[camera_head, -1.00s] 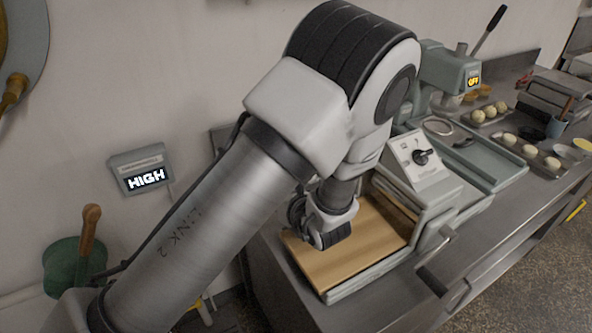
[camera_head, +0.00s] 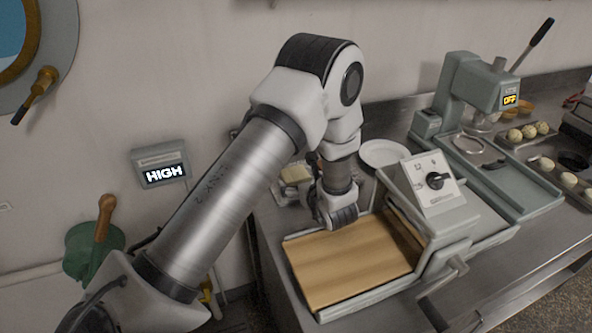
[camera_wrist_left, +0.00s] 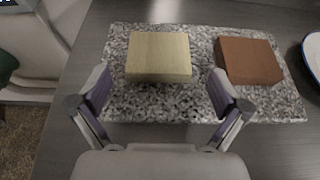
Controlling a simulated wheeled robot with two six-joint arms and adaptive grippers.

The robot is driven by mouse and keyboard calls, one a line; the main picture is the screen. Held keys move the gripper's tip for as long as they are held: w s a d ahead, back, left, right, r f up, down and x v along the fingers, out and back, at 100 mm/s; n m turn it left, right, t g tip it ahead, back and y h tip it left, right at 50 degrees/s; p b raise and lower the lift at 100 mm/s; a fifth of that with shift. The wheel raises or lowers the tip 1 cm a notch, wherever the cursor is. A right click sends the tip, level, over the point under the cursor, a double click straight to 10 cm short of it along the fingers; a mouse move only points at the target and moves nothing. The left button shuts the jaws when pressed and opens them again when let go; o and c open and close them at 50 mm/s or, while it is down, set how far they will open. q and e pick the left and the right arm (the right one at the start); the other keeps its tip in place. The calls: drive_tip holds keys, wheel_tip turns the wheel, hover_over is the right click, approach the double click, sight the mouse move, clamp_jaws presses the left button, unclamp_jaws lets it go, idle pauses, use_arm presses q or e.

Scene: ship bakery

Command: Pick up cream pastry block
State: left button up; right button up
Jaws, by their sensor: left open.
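The cream pastry block (camera_wrist_left: 158,54) lies on a speckled stone slab (camera_wrist_left: 143,108) in the left wrist view. It sits ahead of and between the two open fingers of my left gripper (camera_wrist_left: 158,94), with nothing held. In the head view the cream block (camera_head: 296,172) shows small behind my left arm, near the wall. A brown block (camera_wrist_left: 248,60) lies on the same slab to the right of the cream one, apart from it. My left gripper's fingers are largely hidden behind my wrist in the head view. My right gripper is in neither view.
A machine with a wooden board (camera_head: 352,262) and a dial stands in front of the slab. A white plate (camera_head: 384,153) lies to the slab's right. A grey press marked OFF (camera_head: 478,88) stands farther right. The wall is close behind the slab.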

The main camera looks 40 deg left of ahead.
use_arm(q)
drive_tip(key=shift+x, duration=0.9)
drive_tip(key=shift+s+d, duration=0.15)
drive_tip(key=shift+d, duration=0.05)
drive_tip(key=c, duration=1.2)
drive_tip(key=shift+r, duration=0.1)
drive_tip(key=shift+c, duration=0.2)
